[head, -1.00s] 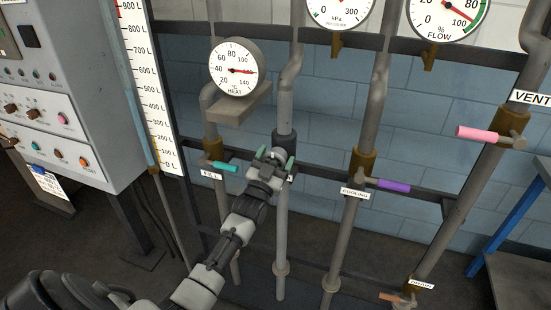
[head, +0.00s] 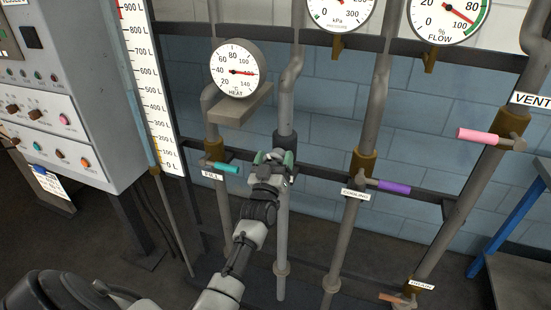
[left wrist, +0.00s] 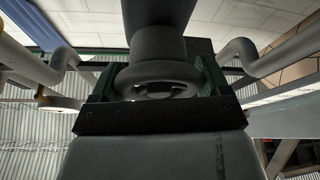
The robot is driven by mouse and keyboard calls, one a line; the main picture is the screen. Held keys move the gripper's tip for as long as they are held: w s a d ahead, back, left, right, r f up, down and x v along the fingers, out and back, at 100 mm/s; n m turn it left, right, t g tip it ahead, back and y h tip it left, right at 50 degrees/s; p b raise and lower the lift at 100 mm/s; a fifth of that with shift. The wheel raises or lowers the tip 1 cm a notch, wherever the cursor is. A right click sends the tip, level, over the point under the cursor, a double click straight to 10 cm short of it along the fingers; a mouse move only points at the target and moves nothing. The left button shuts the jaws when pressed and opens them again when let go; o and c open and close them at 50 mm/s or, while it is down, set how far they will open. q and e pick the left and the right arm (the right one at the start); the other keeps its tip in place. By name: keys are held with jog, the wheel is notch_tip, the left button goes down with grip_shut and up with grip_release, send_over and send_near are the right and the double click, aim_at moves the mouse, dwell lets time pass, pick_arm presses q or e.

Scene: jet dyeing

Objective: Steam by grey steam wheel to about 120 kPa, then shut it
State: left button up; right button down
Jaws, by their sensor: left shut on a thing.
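The grey steam wheel (left wrist: 155,78) shows in the left wrist view as a dark round handwheel between the two green fingers of my left gripper (left wrist: 157,88). In the head view my left gripper (head: 273,157) is shut at the wheel on the second pipe, below the dark valve body (head: 284,142), and mostly hides the wheel. The pressure gauge (head: 338,10) in kPa is at the top edge; its upper part is cut off and I cannot read its needle. My right gripper is not in view.
A teal FILL lever (head: 224,167) is close left of my left gripper. A purple COOLING lever (head: 393,187) and pink VENT lever (head: 478,135) are to the right. A HEAT gauge (head: 236,69) hangs above left. A control cabinet (head: 60,90) stands at left.

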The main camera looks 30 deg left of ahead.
pick_arm(q)
jog(key=shift+a+n+g+y+p, duration=0.1)
jog(key=shift+n+g+y+p, duration=0.55)
jog(key=shift+n, duration=1.85)
jog(key=shift+f+y, duration=0.1)
jog(key=shift+y, duration=0.45)
jog(key=o, duration=0.9)
jog(key=shift+s, duration=0.1)
jog(key=shift+s+f, duration=0.2)
jog(key=shift+s, duration=0.1)
jog(key=b+v, duration=0.2)
jog(key=v, duration=0.8)
jog(key=shift+r, duration=0.2)
